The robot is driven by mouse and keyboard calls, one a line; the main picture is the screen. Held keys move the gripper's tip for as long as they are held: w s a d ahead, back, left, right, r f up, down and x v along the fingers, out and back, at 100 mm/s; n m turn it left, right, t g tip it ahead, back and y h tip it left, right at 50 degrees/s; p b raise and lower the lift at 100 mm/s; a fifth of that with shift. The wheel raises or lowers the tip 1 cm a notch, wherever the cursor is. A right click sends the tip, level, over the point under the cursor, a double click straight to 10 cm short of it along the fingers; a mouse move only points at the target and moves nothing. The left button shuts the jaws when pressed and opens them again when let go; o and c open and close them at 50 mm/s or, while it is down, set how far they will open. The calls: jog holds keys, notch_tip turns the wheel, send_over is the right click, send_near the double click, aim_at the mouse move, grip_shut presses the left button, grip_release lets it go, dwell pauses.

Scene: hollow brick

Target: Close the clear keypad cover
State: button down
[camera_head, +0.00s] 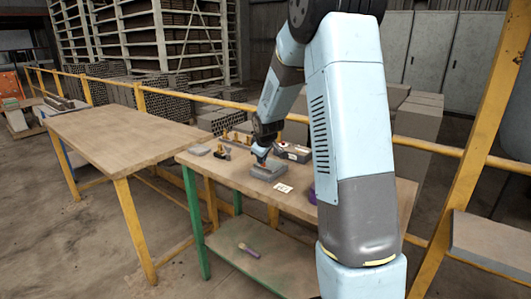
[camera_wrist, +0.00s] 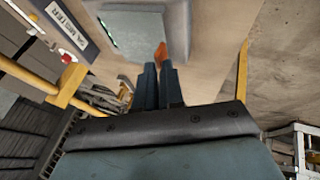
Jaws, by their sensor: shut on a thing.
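A grey keypad box (camera_head: 268,173) lies on the wooden workbench. In the wrist view its grey frame (camera_wrist: 178,30) surrounds a pale, glassy panel (camera_wrist: 135,33), which looks like the clear cover. I cannot tell how far open the cover is, and no keys can be made out. My gripper (camera_head: 261,158) points down at the box top. In the wrist view its two dark blue fingers (camera_wrist: 159,72) are close together at a small orange tab (camera_wrist: 160,53) by the frame's edge. They are shut on this tab, and the fingertips hide part of it.
A grey box with a red button (camera_head: 293,152) stands behind the keypad. A white card (camera_head: 283,188) lies in front, and a purple object (camera_head: 312,196) is partly behind my arm. Small yellow-black items (camera_head: 222,151) stand left. The bench's left front is clear.

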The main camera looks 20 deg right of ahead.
jog(key=shift+s+a+f, duration=0.25)
jog(key=shift+s+f, duration=0.05)
jog(key=shift+f, duration=0.25)
jog(key=shift+s+a+f, duration=0.2)
jog(key=shift+s+f, duration=0.05)
jog(key=shift+f, duration=0.3)
jog(key=shift+a, duration=0.15)
jog(key=c, duration=1.5)
grip_release()
jog(key=shift+a, duration=0.1)
jog(key=o, duration=0.5)
jog(key=shift+d, duration=0.2)
jog(key=shift+o, duration=0.2)
jog(key=shift+w+r, duration=0.1)
jog(key=shift+r, duration=0.05)
jog(key=shift+d+r, duration=0.1)
jog(key=shift+r, duration=0.2)
jog(key=v, duration=1.3)
jog(key=shift+s, duration=0.2)
